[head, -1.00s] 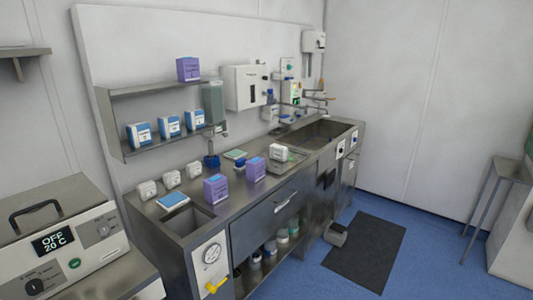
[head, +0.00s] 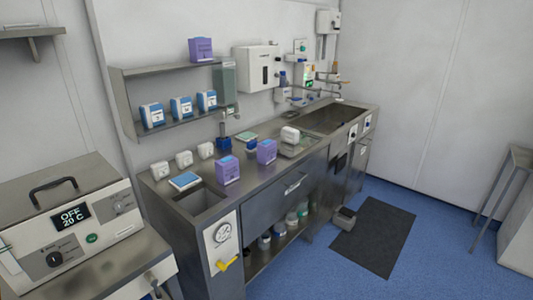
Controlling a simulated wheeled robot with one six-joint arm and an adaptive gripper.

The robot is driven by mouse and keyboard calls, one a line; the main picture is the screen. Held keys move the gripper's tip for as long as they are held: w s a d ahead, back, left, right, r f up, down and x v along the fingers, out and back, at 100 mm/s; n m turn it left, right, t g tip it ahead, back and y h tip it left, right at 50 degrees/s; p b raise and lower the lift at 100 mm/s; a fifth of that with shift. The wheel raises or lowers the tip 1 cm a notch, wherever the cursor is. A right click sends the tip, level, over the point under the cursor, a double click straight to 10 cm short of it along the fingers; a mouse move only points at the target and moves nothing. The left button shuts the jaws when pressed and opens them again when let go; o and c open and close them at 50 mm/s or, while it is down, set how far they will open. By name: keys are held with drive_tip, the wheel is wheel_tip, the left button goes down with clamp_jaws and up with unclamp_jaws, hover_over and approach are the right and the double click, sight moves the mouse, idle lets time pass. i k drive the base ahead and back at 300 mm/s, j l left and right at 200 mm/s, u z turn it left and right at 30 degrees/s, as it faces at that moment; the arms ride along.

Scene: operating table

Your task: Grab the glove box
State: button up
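Three purple boxes could be the glove box; I cannot read their labels. One purple box (head: 201,50) sits on top of the wall shelf. A second purple box (head: 228,170) stands on the steel counter beside the small basin. A third purple box (head: 266,151) stands a little further back along the counter. Blue-and-white boxes (head: 181,107) stand in a row on the lower shelf level, and small white boxes (head: 184,159) stand at the back of the counter. My gripper is not in view.
A steel counter (head: 245,180) with a small basin (head: 199,199) and a far sink (head: 335,120) runs along the wall. A bath unit (head: 95,215) reading "OFF 20 C" is at left. A steel stand is at right.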

sight(265, 149)
drive_tip(key=i+z, duration=0.1)
drive_tip(key=i, duration=0.35)
drive_tip(key=i+j+z, duration=0.1)
drive_tip(key=i, duration=0.35)
drive_tip(key=i+j+z, duration=0.1)
drive_tip(key=i, duration=0.35)
drive_tip(key=i+j+z, duration=0.15)
drive_tip(key=i, duration=0.3)
drive_tip(key=i+j+z, duration=0.1)
drive_tip(key=i, duration=0.35)
drive_tip(key=j, duration=0.1)
